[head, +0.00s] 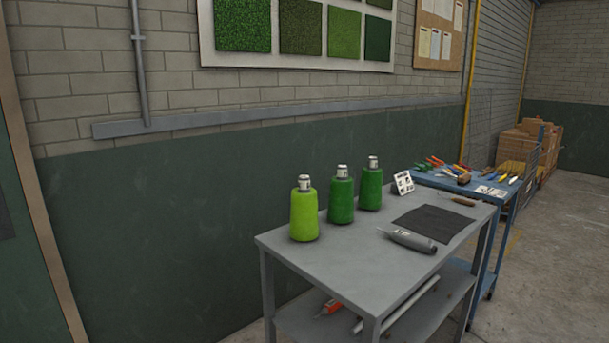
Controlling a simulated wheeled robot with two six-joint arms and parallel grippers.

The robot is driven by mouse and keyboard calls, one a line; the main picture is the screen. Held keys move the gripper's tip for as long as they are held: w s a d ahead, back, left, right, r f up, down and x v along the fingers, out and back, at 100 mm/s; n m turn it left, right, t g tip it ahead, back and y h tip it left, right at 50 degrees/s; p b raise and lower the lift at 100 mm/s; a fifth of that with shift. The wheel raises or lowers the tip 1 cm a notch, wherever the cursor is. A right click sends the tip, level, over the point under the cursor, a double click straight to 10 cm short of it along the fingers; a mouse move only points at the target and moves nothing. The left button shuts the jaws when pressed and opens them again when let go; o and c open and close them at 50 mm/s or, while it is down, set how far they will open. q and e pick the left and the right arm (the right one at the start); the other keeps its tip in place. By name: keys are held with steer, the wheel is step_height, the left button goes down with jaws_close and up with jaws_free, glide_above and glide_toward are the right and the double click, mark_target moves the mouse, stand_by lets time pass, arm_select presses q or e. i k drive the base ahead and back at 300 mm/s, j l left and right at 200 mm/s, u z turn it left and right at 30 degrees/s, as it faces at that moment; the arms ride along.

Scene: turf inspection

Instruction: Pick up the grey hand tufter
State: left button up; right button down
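The grey hand tufter (411,240) lies on the top of a grey metal table (341,273) in the head view. It rests near the table's front right edge, beside a black mat (436,222), and may touch or overlap the mat's near edge. Its thin tip points to the left. Nothing covers it. Neither of my grippers is in view.
Three green yarn cones (341,200) stand along the table's back. A white card (403,182) and a wooden-handled tool (459,200) are near the mat. A lower shelf holds tubes (411,306). A blue cart (507,207) with several tools stands behind. The table's front left is clear.

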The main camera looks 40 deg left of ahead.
mark_target(422, 245)
steer(key=i+j+z, duration=0.3)
steer(key=i, duration=0.25)
steer(key=i+l+z, duration=0.3)
steer(key=z, duration=0.15)
steer(key=i+l+z, duration=0.2)
steer(key=i+z, duration=0.6)
steer(key=z, duration=0.15)
steer(key=i+z, duration=0.5)
steer(key=i+l, duration=0.1)
steer(key=i, duration=0.25)
steer(key=i+l, duration=0.1)
steer(key=i, duration=0.25)
steer(key=u, duration=4.35)
